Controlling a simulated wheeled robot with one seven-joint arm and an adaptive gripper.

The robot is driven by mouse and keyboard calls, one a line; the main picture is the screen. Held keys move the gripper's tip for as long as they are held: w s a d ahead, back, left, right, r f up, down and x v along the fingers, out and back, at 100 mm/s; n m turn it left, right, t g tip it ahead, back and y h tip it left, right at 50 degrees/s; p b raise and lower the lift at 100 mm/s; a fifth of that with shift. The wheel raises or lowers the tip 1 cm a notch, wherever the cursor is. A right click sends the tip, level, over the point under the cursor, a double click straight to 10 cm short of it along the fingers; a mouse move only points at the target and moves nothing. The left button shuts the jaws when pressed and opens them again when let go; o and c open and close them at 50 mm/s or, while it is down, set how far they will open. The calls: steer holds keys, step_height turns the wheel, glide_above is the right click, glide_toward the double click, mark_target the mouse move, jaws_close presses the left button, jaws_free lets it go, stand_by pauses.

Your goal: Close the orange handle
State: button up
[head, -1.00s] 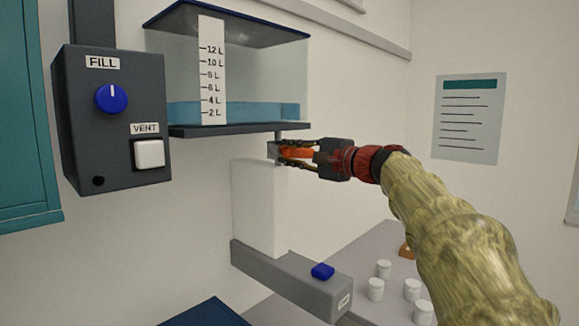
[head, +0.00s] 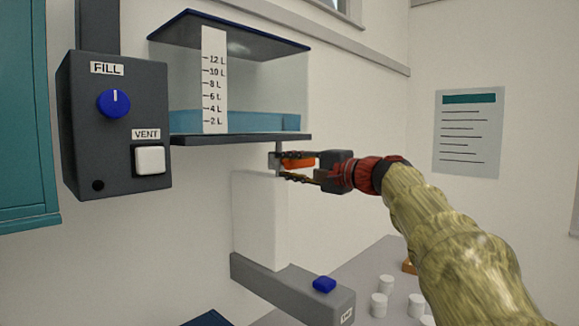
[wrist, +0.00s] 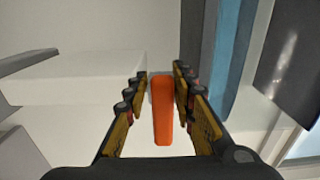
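My gripper (head: 285,167) reaches in from the right with one finger above and one below the handle. In the wrist view the handle (wrist: 162,112) lies lengthwise between the fingers of my gripper (wrist: 161,78), with a visible gap on each side. The gripper is open around it. The handle's far end and valve joint are partly hidden by the fingers.
A white block (head: 260,220) stands just below the valve on a grey base with a blue knob (head: 324,284). A control box (head: 115,125) with a FILL dial and VENT button hangs at left. White cups (head: 386,282) stand at lower right.

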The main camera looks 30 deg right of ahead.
steer(key=shift+o, duration=1.4)
steer(key=shift+r, duration=0.1)
steer(key=v, duration=1.2)
